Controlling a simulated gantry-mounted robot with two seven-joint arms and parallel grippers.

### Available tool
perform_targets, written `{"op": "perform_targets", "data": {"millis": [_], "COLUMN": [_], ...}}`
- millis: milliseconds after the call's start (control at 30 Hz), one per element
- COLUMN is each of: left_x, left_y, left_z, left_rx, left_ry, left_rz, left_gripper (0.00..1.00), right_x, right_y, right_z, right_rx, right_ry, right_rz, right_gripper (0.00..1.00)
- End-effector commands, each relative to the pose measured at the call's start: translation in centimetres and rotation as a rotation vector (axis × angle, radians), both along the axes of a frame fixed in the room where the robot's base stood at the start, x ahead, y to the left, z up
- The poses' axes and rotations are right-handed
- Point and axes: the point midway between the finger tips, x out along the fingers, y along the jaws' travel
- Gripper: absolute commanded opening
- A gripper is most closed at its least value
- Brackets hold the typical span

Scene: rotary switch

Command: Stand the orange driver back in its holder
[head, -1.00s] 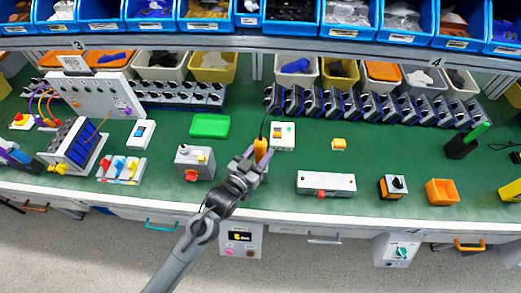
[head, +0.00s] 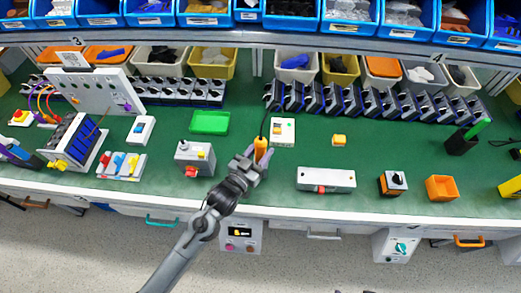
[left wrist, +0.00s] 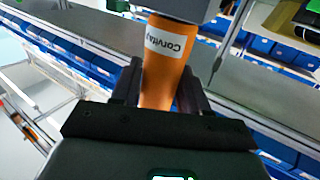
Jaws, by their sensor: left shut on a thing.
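The orange driver (head: 261,147) is upright or nearly so in the head view, beside a white switch box. A thin dark line, cord or shaft, runs up from it. My left gripper (head: 254,162) is shut on it. In the left wrist view the orange driver (left wrist: 167,65), with a white label, sits between the dark fingers of my left gripper (left wrist: 161,95); a grey part covers its top end. A black upright block (head: 460,143) with a green piece in it stands at the right; I cannot tell whether it is the driver's holder. My right gripper is not in view.
A white switch box (head: 283,131) stands right beside the driver.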

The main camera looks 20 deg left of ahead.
Motion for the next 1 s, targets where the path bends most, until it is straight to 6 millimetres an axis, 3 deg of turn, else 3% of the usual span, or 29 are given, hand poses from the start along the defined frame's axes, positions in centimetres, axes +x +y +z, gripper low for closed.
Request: {"op": "perform_targets", "data": {"millis": [1000], "left_x": [0.03], "left_y": [-0.01], "left_z": [-0.52], "left_rx": [0.000], "left_ry": [-0.002], "left_rz": [0.000], "left_gripper": [0.00], "right_x": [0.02], "right_y": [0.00], "right_z": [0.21], "right_rx": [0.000], "right_ry": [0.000], "right_rz": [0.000], "right_gripper": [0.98]}}
